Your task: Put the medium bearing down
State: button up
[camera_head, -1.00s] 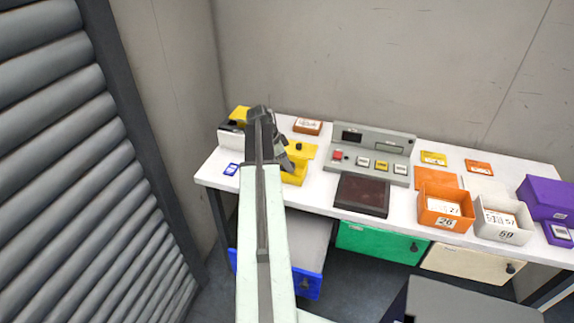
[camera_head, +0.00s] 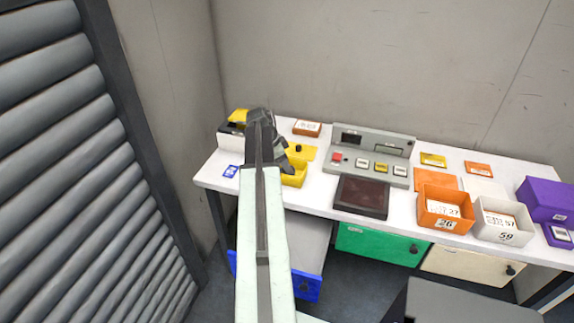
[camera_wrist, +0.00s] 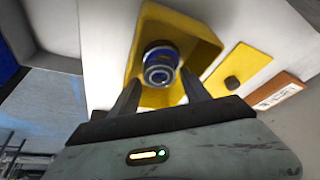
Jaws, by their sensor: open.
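The medium bearing (camera_wrist: 160,63), a dark blue and metallic ring-shaped part, sits inside a small yellow box (camera_wrist: 199,39) in the wrist view. My gripper (camera_wrist: 160,84) is open, with one dark finger on each side of the bearing's near end. I cannot tell whether the fingers touch it. In the head view the yellow box (camera_head: 296,178) stands on the white table, partly hidden behind my arm. My gripper (camera_head: 284,160) is at its left side there, and the bearing is hidden.
A yellow lid (camera_head: 302,152) lies behind the box. A grey control panel (camera_head: 372,152) and dark red pad (camera_head: 361,196) are to the right. Further right are an orange box (camera_head: 437,221), a white box (camera_head: 497,234) and a purple box (camera_head: 546,200). A blue drawer (camera_head: 307,285) stands open below.

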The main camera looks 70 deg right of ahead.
jog(key=p+v, duration=1)
jog(key=v, duration=0.2)
jog(key=shift+w+r, duration=0.1)
jog(key=w+a+f+n+t, duration=0.1)
jog(key=w+a+n, duration=0.5)
jog(key=w+a, duration=0.6)
jog(key=w+a+n+t, duration=0.1)
jog(key=w+a+n, duration=0.75)
jog(key=a, duration=0.65)
jog(key=w+a+n+y, duration=0.1)
jog(key=a+n, duration=0.6)
jog(key=a, duration=1.1)
jog(key=w+a+n+t+y, duration=0.1)
jog(key=w+a+n, duration=0.3)
jog(key=a, duration=1.4)
jog(key=n, duration=0.3)
jog(key=shift+w+a+f+y, duration=0.2)
jog(key=shift+f+y, duration=0.2)
